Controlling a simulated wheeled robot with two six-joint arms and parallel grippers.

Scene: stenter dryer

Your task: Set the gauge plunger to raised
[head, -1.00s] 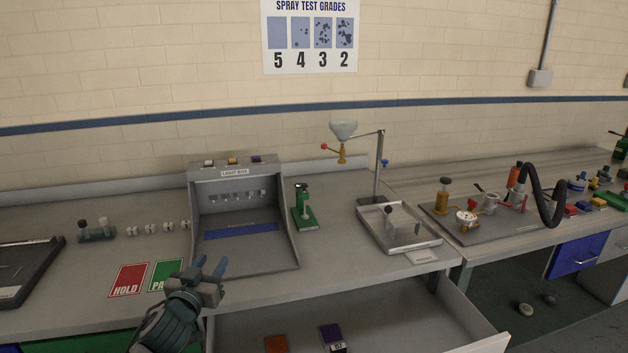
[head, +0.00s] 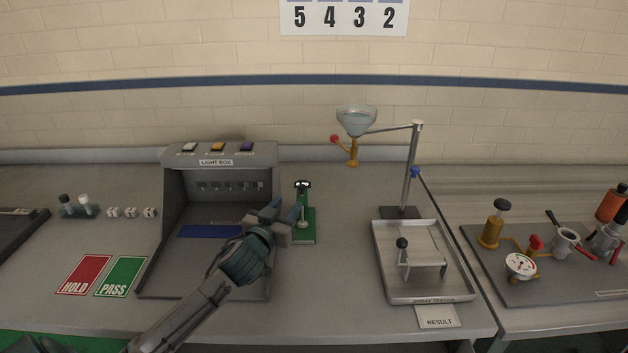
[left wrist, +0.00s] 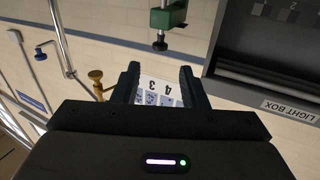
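The gauge (head: 309,228) is a small green stand with a dark head, on the bench right of the light box. Its pale plunger (head: 303,222) shows low near the base, but I cannot tell whether it is raised or lowered. My left gripper (head: 283,211) is just left of the gauge and overlaps its edge in the head view. In the left wrist view the gripper (left wrist: 158,76) is open with nothing between its fingers. The gauge (left wrist: 168,17) appears there beyond the fingertips, at the top. My right gripper is not in view.
The grey light box (head: 160,225) stands behind and left of my left arm. A metal tray (head: 432,298) and a funnel stand (head: 409,175) are to the right. HOLD (head: 84,275) and PASS (head: 121,277) cards lie at left. Bench between gauge and tray is clear.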

